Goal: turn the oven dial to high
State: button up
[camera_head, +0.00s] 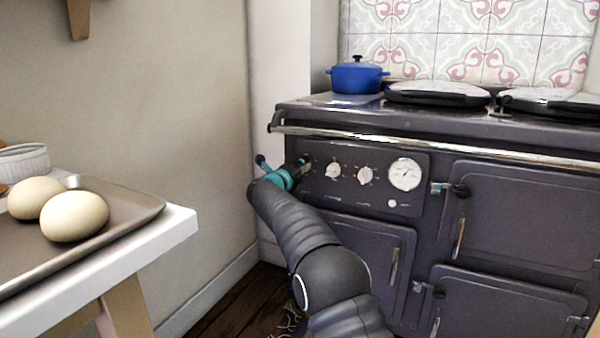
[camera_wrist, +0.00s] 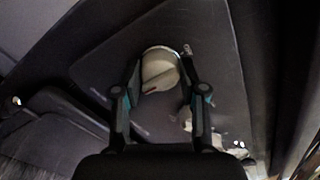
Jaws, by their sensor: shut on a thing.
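The dark range oven (camera_head: 480,215) stands at the right with its control panel (camera_head: 385,198) facing me. The panel has two cream dials, a middle one (camera_head: 333,170) and a right one (camera_head: 365,176). My gripper (camera_head: 304,161) is at the panel's left end and hides what is behind it there. In the wrist view my gripper (camera_wrist: 161,78) has its two fingers on either side of a round cream dial (camera_wrist: 158,70), shut on it. A raised grip bar crosses the dial at a slant, with a small reddish mark near its lower edge. I cannot read the dial's setting.
A round white gauge (camera_head: 405,174) is right of the dials. A metal rail (camera_head: 400,143) runs above the panel. A blue pot (camera_head: 356,76) stands on the stove top. A table corner with a tray (camera_head: 130,205) and two pale round things (camera_head: 75,216) is at the left.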

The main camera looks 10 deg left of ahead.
jog(key=shift+m, duration=0.3)
dwell(0.4)
jog(key=o, duration=1.1)
jog(key=shift+o, duration=0.2)
jog(key=v, duration=1.2)
